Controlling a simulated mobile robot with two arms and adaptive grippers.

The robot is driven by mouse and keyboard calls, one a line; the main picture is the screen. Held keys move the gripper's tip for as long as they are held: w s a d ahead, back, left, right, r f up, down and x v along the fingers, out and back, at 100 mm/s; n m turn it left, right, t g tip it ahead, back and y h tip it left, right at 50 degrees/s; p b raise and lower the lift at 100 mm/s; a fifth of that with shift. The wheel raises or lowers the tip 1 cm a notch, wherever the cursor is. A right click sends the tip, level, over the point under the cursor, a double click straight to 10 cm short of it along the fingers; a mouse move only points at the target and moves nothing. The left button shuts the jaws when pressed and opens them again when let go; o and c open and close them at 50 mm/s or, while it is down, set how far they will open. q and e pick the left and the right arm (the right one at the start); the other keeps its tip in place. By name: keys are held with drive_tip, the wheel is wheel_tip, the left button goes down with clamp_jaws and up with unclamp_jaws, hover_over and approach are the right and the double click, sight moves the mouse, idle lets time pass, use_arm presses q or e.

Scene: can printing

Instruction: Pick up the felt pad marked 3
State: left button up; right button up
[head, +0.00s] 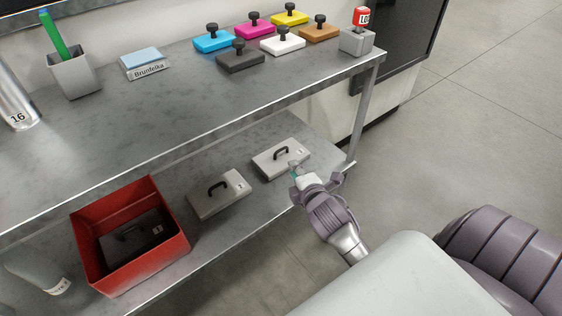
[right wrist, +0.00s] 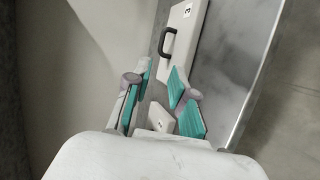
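Two pale grey pads with black handles lie on the lower shelf in the head view. The right pad (head: 268,163) is near the shelf's right end, and the left pad (head: 212,203) lies to its left. Each has a small label too small to read for certain in the head view. My right gripper (head: 295,170) is at the right pad's front right edge. In the right wrist view the fingers (right wrist: 160,100) are apart, with a pale labelled surface (right wrist: 160,117) between and below them. Another handled pad (right wrist: 186,42) shows beyond. My left gripper is out of view.
A red bin (head: 178,225) holding a dark handled pad (head: 130,238) stands left on the lower shelf (head: 245,225). A table leg (head: 363,115) stands at the right end.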

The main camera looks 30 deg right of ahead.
drive_tip(key=b, duration=0.2)
approach(282, 150)
drive_tip(key=x, duration=0.2)
drive_tip(key=shift+w+a+f, duration=0.15)
drive_tip(key=shift+w+f, duration=0.1)
drive_tip(key=shift+w, duration=0.15)
drive_tip(key=shift+w+d+f, duration=0.2)
drive_tip(key=shift+w, duration=0.35)
drive_tip(key=b+x, duration=0.1)
drive_tip(key=x, duration=0.1)
drive_tip(key=shift+w+d+f, duration=0.15)
drive_tip(key=shift+w+d, duration=0.05)
drive_tip(key=shift+w, duration=0.05)
drive_tip(key=shift+w+d+f+b, duration=0.2)
drive_tip(key=shift+w+f+b, duration=0.1)
drive_tip(key=shift+w, duration=0.35)
drive_tip(key=shift+w+r, duration=0.1)
drive_tip(key=shift+r, duration=0.05)
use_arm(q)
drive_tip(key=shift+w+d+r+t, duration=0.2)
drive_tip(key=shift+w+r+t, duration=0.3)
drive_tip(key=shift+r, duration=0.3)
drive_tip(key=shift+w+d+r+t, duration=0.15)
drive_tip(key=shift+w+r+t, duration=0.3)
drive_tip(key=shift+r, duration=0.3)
use_arm(e)
clamp_jaws()
